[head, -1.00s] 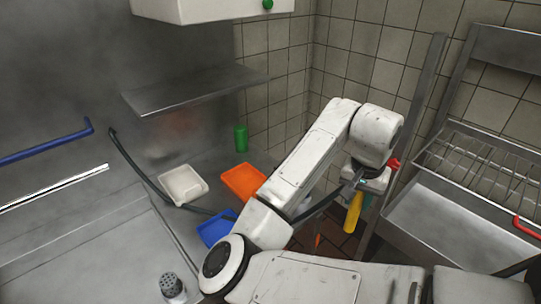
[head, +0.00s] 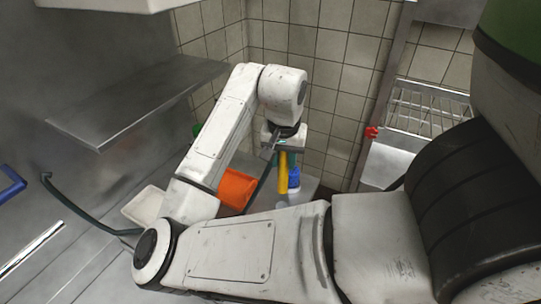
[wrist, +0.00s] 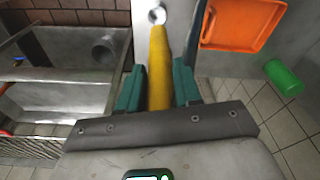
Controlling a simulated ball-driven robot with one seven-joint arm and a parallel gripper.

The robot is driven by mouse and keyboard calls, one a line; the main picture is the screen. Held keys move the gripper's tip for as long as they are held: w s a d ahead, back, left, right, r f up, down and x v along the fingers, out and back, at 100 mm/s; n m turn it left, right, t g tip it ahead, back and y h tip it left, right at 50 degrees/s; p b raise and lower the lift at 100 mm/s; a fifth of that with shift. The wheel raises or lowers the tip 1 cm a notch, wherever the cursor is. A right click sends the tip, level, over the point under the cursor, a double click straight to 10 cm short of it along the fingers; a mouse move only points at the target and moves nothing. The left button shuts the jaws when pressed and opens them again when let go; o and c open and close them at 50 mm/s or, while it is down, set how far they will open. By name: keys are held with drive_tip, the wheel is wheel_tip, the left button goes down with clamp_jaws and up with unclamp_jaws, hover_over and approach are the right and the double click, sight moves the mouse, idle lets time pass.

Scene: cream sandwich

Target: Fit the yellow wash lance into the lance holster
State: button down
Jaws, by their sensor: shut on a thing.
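My gripper (wrist: 158,76) has teal fingers and is shut on the yellow wash lance (wrist: 158,60). The lance also shows in the head view (head: 283,174), hanging nearly upright under my gripper (head: 287,150). In the wrist view the lance's far end is close to a round metal ring with an opening (wrist: 157,14) on a pale surface, at the top edge. This ring may be the lance holster; I cannot tell for sure. I cannot tell whether the lance end touches it or is above it.
An orange tray (wrist: 240,22) lies right of the lance, with a green cylinder (wrist: 283,77) beyond it. A blue item (head: 294,178) is just behind the lance. A pale tray (head: 145,205) is farther left. A metal sink (wrist: 62,75) is left in the wrist view.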

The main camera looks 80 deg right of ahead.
drive_tip(key=shift+a+r, duration=0.1)
drive_tip(key=shift+a, duration=0.05)
drive_tip(key=b, duration=0.4)
hover_over(282, 193)
drive_tip(key=shift+d+f, duration=0.2)
drive_tip(key=shift+f, duration=1.3)
drive_tip(key=shift+d+f, duration=0.15)
drive_tip(key=shift+f, duration=1.35)
drive_tip(key=shift+f+b, duration=1.35)
drive_tip(key=shift+f, duration=1.15)
drive_tip(key=c, duration=0.7)
unclamp_jaws()
drive_tip(key=r, duration=0.3)
drive_tip(key=a+r, duration=0.1)
drive_tip(key=r, duration=0.3)
drive_tip(key=r+p, duration=0.1)
drive_tip(key=r, duration=0.2)
drive_tip(key=shift+a+r, duration=0.3)
drive_tip(key=shift+r, duration=0.05)
